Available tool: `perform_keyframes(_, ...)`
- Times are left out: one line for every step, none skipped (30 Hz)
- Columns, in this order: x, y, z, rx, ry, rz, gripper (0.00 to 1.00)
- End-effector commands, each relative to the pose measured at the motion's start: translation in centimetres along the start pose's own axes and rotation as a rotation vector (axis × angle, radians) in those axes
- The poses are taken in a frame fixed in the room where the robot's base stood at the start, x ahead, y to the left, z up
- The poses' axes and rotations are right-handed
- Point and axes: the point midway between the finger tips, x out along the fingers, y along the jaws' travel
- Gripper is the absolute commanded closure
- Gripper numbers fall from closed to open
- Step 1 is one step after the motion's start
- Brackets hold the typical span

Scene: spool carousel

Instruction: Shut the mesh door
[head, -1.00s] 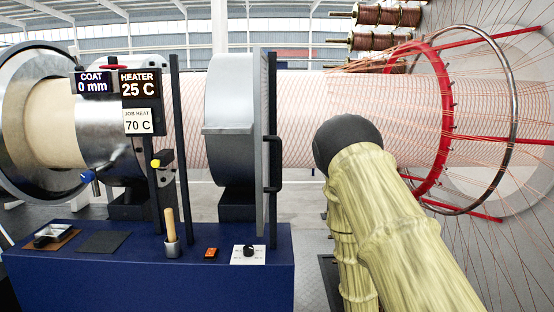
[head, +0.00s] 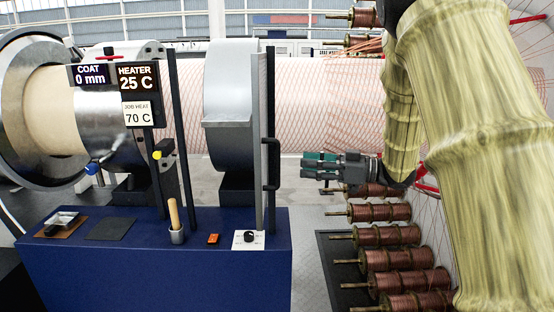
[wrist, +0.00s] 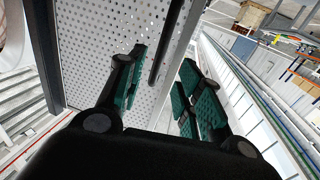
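The mesh door (head: 258,130) is seen almost edge-on in the head view, standing upright at the right end of the blue bench. Its black handle (head: 276,165) sticks out on the right side. In the wrist view the door is a pale perforated panel (wrist: 100,35), and the dark handle bar (wrist: 168,42) runs along it. My gripper (head: 306,165) points left towards the handle, a short way to its right and apart from it. In the wrist view my gripper (wrist: 163,62) has its green-padded fingers spread, with the handle bar beyond the gap between them.
The blue bench (head: 150,265) carries a knob panel (head: 249,239), an orange switch (head: 213,239) and a cup with a wooden-handled tool (head: 176,236). Several copper spools (head: 400,259) stand below and right of my gripper. The wound tube (head: 300,110) runs behind.

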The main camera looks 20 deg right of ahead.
Motion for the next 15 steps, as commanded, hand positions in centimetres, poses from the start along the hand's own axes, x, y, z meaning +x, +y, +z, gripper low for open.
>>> perform_keyframes(0.8, -0.1, -0.2, 0.0, -0.002, -0.002, 0.65)
perform_keyframes(1.3, -0.1, -0.2, 0.0, -0.001, -0.001, 0.65)
perform_keyframes(1.9, 0.0, -0.3, 0.0, -0.001, -0.001, 0.65)
perform_keyframes(2.5, 0.0, -0.3, 0.0, -0.002, -0.001, 0.65)
perform_keyframes(3.0, 0.0, -0.2, 0.0, -0.003, -0.001, 0.65)
perform_keyframes(3.6, 0.0, -0.2, 0.0, -0.002, 0.0, 0.65)
perform_keyframes(4.1, 0.0, -0.2, 0.0, -0.002, 0.0, 0.65)
perform_keyframes(4.6, -0.1, -0.2, 0.0, -0.002, -0.001, 0.65)
perform_keyframes(5.3, -0.1, -0.3, 0.0, -0.002, -0.001, 0.65)
perform_keyframes(5.7, 0.0, -0.2, 0.0, -0.001, 0.0, 0.65)
perform_keyframes(6.1, -0.1, -0.2, 0.0, -0.002, 0.0, 0.65)
perform_keyframes(6.7, -0.1, -0.1, 0.001, -0.002, 0.0, 0.65)
perform_keyframes(7.0, 0.0, -0.1, 0.001, -0.002, 0.0, 0.65)
perform_keyframes(7.4, 0.0, -0.1, 0.001, -0.001, 0.001, 0.65)
perform_keyframes(7.8, 0.0, -0.1, 0.0, -0.001, 0.001, 0.65)
